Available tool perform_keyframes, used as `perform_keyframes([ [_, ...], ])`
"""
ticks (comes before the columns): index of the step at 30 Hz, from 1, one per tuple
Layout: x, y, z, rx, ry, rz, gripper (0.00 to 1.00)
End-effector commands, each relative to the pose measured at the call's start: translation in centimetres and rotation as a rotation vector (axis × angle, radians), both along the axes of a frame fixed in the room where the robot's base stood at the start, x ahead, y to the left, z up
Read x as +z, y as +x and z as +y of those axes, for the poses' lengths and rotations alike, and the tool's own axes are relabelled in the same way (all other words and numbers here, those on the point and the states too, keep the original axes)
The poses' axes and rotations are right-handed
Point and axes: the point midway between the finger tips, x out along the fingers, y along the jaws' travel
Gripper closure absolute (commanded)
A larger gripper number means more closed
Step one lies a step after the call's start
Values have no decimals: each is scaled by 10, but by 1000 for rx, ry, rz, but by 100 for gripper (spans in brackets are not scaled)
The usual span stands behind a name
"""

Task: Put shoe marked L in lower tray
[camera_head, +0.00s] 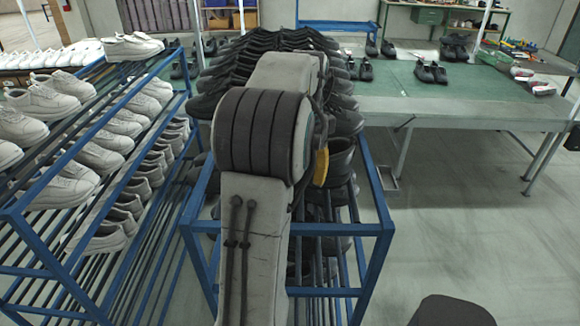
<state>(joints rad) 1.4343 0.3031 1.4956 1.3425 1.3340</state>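My own arm fills the middle of the view and reaches away from me over a blue rack (375,229) of dark shoes. My gripper does not show; the arm's links hide whatever is at its end. Black shoes (305,40) lie in rows on the top of this rack, and more dark shoes (341,160) sit on its lower levels, partly covered by my arm. I cannot make out an L mark on any shoe. I cannot tell which part is the lower tray.
A blue rack (112,158) on the left holds white shoes (41,99) on several levels, close to the middle rack. A green-topped table (460,97) stands at the right with a few black shoes (430,72). The floor (470,225) at the right is mostly clear.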

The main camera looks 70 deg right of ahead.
Motion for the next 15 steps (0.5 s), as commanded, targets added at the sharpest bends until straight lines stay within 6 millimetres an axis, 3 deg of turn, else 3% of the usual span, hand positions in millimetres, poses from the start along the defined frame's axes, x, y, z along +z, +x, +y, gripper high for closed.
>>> perform_keyframes([
  [8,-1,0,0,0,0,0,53],
  [15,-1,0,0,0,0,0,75],
])
